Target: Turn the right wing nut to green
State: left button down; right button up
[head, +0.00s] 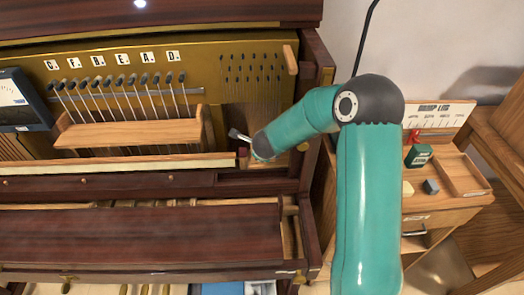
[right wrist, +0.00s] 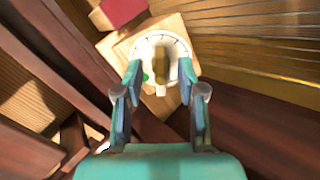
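The right wing nut (right wrist: 160,72) is brass-coloured and stands on a round white dial (right wrist: 176,48) with dark ticks, fixed to a light wooden block (right wrist: 119,50). A green mark (right wrist: 147,78) shows at the dial's lower left. The wing's long side points roughly up and down in the right wrist view. My right gripper (right wrist: 161,76) is open, with a fingertip on each side of the wing nut and gaps between. In the head view, my right gripper (head: 238,135) reaches inside the piano, and I cannot make out the wing nut there. My left gripper is not in view.
A red block (right wrist: 120,10) sits beside the dial block. Several tuning-pin rods (head: 120,98) rise from a wooden rail (head: 130,134) left of the gripper. The piano's dark side wall (head: 316,70) stands close on the right. A drawer cabinet (head: 440,200) stands farther right.

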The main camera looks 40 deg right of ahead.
grip_shut()
jog(key=shift+f+m+b, duration=0.2)
jog(key=shift+m+b, duration=0.7)
jog(key=shift+m, duration=0.1)
jog(key=shift+r+m, duration=0.1)
jog(key=shift+m, duration=0.5)
jog(key=shift+a+m+b, duration=0.1)
jog(key=shift+m+b, duration=0.6)
jog(key=shift+b, duration=0.1)
jog(key=shift+m+b, duration=0.4)
jog(key=shift+m, duration=0.4)
